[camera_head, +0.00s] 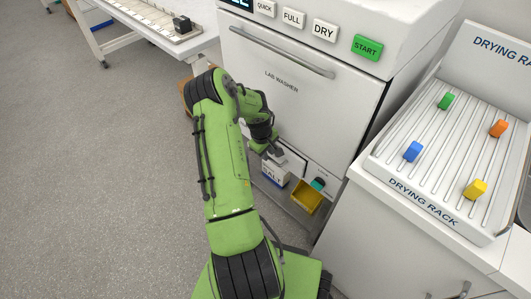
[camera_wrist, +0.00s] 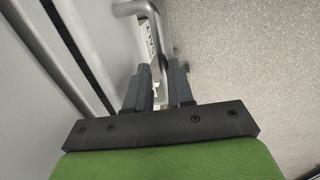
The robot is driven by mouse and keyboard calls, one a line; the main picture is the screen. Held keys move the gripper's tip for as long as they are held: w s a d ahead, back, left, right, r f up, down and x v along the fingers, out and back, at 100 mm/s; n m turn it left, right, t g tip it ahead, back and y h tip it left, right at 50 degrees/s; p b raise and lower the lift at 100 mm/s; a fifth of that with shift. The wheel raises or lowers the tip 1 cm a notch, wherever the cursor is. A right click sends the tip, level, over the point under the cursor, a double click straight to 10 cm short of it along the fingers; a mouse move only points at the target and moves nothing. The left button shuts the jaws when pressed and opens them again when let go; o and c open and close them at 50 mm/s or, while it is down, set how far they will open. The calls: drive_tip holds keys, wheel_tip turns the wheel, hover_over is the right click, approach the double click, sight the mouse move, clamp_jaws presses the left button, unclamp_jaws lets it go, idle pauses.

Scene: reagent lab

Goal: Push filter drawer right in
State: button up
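The lab washer (camera_head: 300,85) stands ahead with its large front door shut. Low on its front, a pale drawer-like part (camera_head: 294,162) sticks out beside my gripper (camera_head: 275,156); no filter label is readable on it. In the wrist view, my gripper (camera_wrist: 160,88) has its two dark fingers a little apart. A grey bent handle bar (camera_wrist: 153,22) runs down toward the gap between them. Whether the fingers press on the bar is hidden.
A white part marked SALT (camera_head: 274,172) sits low under my gripper. Right of it are an open yellow bin (camera_head: 307,197) and a teal knob (camera_head: 318,184). A counter with a drying rack (camera_head: 400,185) stands close on the right. Floor on the left (camera_head: 90,170) is clear.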

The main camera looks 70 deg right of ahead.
drive_tip(key=o, duration=0.3)
drive_tip(key=shift+s+d, duration=0.1)
wheel_tip(320, 180, up, 15)
drive_tip(key=w+a+p, duration=0.1)
drive_tip(key=a+p, duration=0.1)
drive_tip(key=p, duration=0.3)
drive_tip(key=shift+w+a+r, duration=0.2)
drive_tip(key=shift+a, duration=0.2)
